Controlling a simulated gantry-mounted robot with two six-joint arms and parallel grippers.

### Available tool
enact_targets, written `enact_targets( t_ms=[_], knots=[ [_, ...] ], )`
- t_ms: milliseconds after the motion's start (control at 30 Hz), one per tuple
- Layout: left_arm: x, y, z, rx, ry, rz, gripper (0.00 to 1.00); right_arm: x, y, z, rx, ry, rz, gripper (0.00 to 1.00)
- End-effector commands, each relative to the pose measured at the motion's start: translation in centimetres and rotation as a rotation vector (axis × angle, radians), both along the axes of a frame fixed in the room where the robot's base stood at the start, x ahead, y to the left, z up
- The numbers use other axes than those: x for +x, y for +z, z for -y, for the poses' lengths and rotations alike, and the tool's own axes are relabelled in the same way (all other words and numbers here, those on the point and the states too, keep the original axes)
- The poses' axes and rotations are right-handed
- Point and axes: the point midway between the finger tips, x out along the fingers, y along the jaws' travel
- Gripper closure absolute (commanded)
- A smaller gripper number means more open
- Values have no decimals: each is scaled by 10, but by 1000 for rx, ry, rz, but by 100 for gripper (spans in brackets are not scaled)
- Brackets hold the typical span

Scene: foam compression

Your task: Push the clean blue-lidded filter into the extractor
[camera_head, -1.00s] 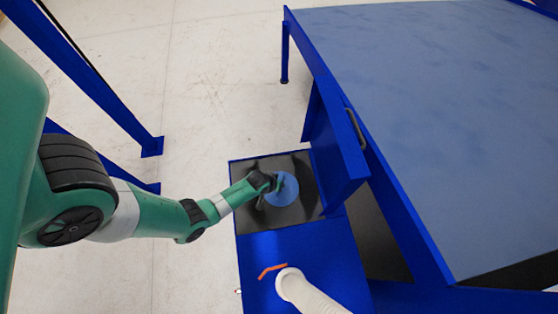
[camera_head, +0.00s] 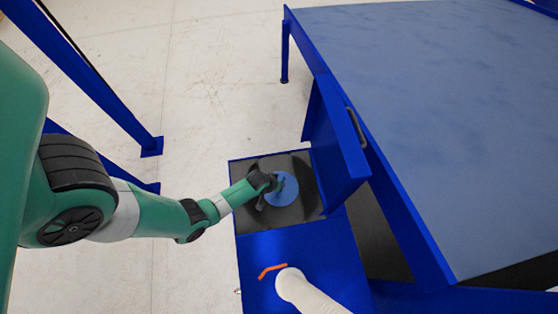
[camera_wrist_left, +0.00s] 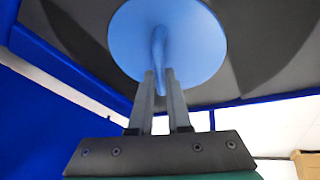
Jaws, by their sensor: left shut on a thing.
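The filter's round blue lid (camera_head: 281,189) lies inside the dark interior of the blue extractor box (camera_head: 290,245). My left gripper (camera_head: 272,184) reaches in from the left and is at the lid. In the left wrist view the blue lid (camera_wrist_left: 185,45) faces the gripper, with a raised blue handle fin across its middle. The left gripper's fingers (camera_wrist_left: 159,78) are shut on that handle. The filter body behind the lid is hidden. A dark, round-edged surface surrounds the lid inside the extractor. My right gripper is not in view.
The extractor's blue door (camera_head: 338,130) stands open on the table side, close right of the opening. A white hose (camera_head: 305,293) and an orange-red lever (camera_head: 272,270) sit on the box. A large blue table (camera_head: 440,110) fills the right.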

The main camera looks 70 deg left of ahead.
Motion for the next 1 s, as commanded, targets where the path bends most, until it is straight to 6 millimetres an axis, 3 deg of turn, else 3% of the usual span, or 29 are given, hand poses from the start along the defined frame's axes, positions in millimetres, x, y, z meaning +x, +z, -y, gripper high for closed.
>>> enact_targets(
  t_ms=[33,67,233,500,633,1000],
  knots=[
    [1,1,0,1,0,2,100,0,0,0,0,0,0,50],
    [1,1,0,1,0,2,81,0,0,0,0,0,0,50],
    [1,1,0,1,0,2,50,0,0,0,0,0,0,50],
    [-1,0,0,-1,0,-2,49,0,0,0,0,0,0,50],
    [-3,10,2,0,0,0,49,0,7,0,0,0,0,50],
    [-33,85,18,1,0,2,49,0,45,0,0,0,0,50]
  ],
)
